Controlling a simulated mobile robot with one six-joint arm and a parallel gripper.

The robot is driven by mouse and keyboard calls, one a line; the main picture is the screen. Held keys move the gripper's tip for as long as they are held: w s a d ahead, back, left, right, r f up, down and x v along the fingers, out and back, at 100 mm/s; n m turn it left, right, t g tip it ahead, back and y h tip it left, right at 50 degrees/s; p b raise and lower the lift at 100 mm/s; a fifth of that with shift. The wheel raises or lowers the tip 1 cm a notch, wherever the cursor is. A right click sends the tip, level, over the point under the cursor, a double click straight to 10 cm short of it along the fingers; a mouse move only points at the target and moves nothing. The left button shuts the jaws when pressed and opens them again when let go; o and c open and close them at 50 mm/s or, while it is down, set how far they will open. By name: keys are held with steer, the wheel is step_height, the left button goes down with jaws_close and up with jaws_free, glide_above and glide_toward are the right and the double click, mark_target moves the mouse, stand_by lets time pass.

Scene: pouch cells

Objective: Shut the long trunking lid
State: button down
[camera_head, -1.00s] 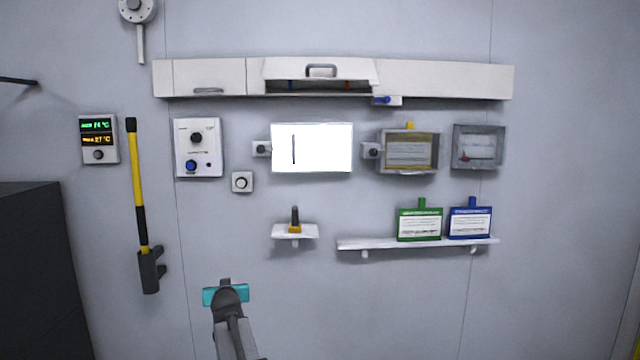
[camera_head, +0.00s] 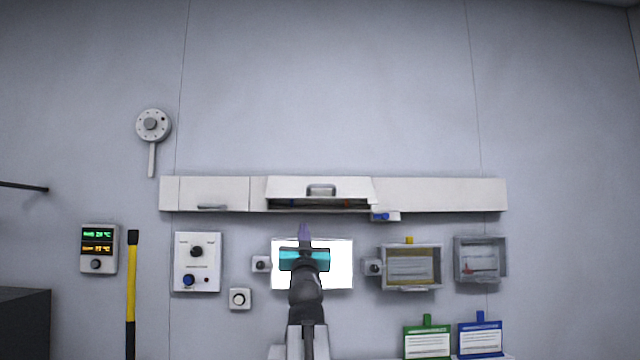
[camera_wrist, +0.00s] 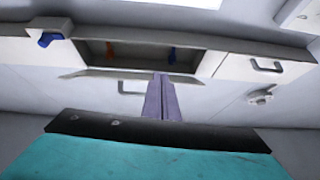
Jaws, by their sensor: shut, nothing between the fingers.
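The white trunking (camera_head: 440,194) runs along the wall. Its middle lid (camera_head: 290,188) has a grey handle (camera_head: 320,190) and stands open, tilted outward, with a dark gap beneath it. The wrist view looks from the opposite way up and shows this lid (camera_wrist: 100,84) and its handle (camera_wrist: 130,87). Red and blue bits show inside the opening (camera_wrist: 140,54). My gripper (camera_head: 304,232) is below the lid in the head view, in front of the bright white panel. Its purple fingers (camera_wrist: 162,98) are shut and empty, overlapping the lid in the wrist view; contact cannot be told.
A shorter lid with its own handle (camera_head: 212,207) sits flush to the left. A small box with a blue knob (camera_head: 383,216) hangs under the trunking, right of the opening. Control boxes and a clear-fronted case (camera_head: 410,267) line the wall below. The wall above is bare.

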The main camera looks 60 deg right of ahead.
steer(key=s+a+r+h, duration=0.2)
steer(key=s+r, duration=0.5)
steer(key=r, duration=0.4)
steer(key=shift+s+a+r+t, duration=0.2)
steer(key=shift+s+a+t, duration=0.1)
steer(key=shift+p+x, duration=2)
steer(key=shift+x, duration=3.15)
steer(key=shift+w+d+f+p, duration=0.15)
steer(key=shift+f+p, duration=0.15)
steer(key=shift+f, duration=0.3)
steer(key=shift+w+d+f+p, duration=0.1)
steer(key=shift+d+f+p, duration=0.15)
steer(key=shift+f, duration=0.4)
steer(key=shift+w+d+f+p, duration=0.15)
steer(key=shift+f+p, duration=0.2)
steer(key=shift+f, duration=0.25)
steer(key=shift+w+a+f+h+b, duration=0.15)
steer(key=shift+f+h+b, duration=0.15)
steer(key=shift+b, duration=0.45)
steer(key=shift+f+b, duration=0.1)
steer(key=shift+b, duration=0.25)
